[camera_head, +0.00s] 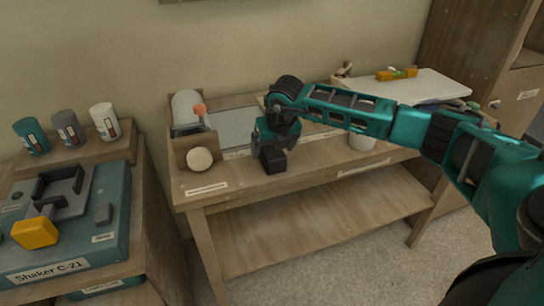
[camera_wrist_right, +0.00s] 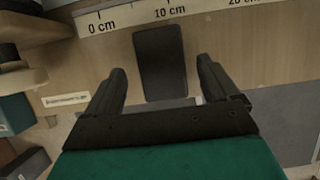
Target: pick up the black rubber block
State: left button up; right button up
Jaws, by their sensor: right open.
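The black rubber block (camera_head: 273,159) sits on the wooden table (camera_head: 228,187) near its front edge, just below my right gripper in the head view. In the right wrist view the block (camera_wrist_right: 160,62) is a dark upright rectangle beside a centimetre scale. My right gripper (camera_wrist_right: 163,82) is open, with one finger to each side of the block's near end and a gap on both sides. In the head view the right gripper (camera_head: 271,140) partly hides the block's top. My left gripper is in neither view.
A yellow level (camera_head: 396,74) lies on a white board at the back. The teal Shaker C-21 (camera_head: 70,225) is on a separate bench at left.

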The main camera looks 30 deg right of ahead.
aim_at(273, 150)
jog(key=shift+x, duration=1.8)
jog(key=shift+d, duration=0.1)
jog(key=c, duration=1.2)
